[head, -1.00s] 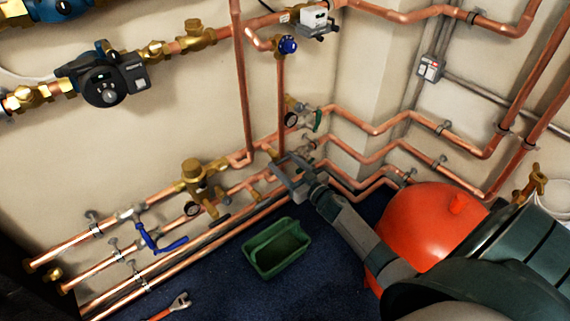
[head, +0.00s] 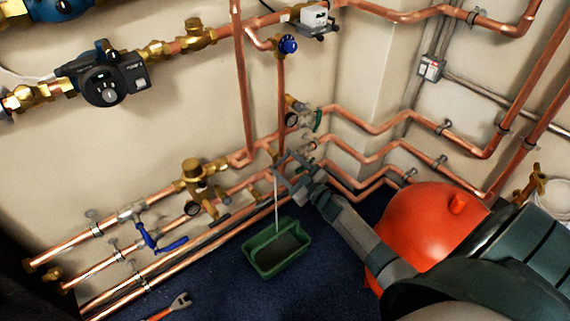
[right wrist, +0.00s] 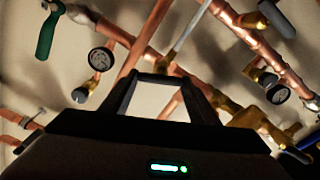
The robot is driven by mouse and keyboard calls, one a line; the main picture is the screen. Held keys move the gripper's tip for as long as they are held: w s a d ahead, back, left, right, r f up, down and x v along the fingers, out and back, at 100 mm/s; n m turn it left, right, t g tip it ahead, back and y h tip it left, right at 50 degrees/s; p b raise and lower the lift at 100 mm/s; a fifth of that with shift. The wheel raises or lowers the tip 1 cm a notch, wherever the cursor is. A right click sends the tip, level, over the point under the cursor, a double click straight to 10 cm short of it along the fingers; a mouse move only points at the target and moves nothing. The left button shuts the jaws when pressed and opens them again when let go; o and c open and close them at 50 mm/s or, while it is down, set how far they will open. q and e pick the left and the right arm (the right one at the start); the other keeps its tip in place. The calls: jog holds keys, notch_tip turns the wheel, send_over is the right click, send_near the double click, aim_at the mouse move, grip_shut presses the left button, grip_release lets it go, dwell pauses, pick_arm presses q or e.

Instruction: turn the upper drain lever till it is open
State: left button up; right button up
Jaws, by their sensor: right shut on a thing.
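My right gripper (head: 288,178) is at the pipes near the corner, above and to the right of the green tub. It is shut on the upper drain lever, which its fingers mostly hide. Its fingertips also show in the right wrist view (right wrist: 163,79). A thin pale stream of water (head: 277,205) falls straight from beside the fingers into the green tub (head: 262,266). In the right wrist view a pale grey streak (right wrist: 190,30) runs up from near the fingertips. My left gripper is not in view.
A green-handled valve (head: 317,120) and a gauge (head: 291,120) sit just above the gripper. Copper pipes (head: 370,150) run close around it. A red vessel (head: 425,230) stands beside my right arm. A blue-handled valve (head: 155,240) is at left.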

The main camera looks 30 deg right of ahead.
jog(key=n, duration=0.2)
jog(key=shift+f+n, duration=0.1)
jog(key=shift+n, duration=0.3)
jog(key=n+b, duration=0.1)
jog(key=n, duration=0.3)
jog(key=shift+a+f+n, duration=0.1)
jog(key=shift+n, duration=0.2)
jog(key=n+b, duration=0.1)
jog(key=n, duration=0.1)
jog(key=shift+n, duration=1.1)
jog(key=shift+n+b, duration=0.45)
jog(key=shift+n, duration=0.15)
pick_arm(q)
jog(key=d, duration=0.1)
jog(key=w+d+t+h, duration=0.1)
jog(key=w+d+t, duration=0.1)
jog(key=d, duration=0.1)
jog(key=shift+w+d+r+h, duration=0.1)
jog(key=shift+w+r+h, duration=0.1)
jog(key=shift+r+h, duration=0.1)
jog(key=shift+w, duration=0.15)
pick_arm(e)
jog(key=shift+n, duration=0.3)
jog(key=o, duration=1)
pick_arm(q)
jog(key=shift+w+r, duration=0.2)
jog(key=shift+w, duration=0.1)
pick_arm(e)
jog(key=shift+o, duration=0.2)
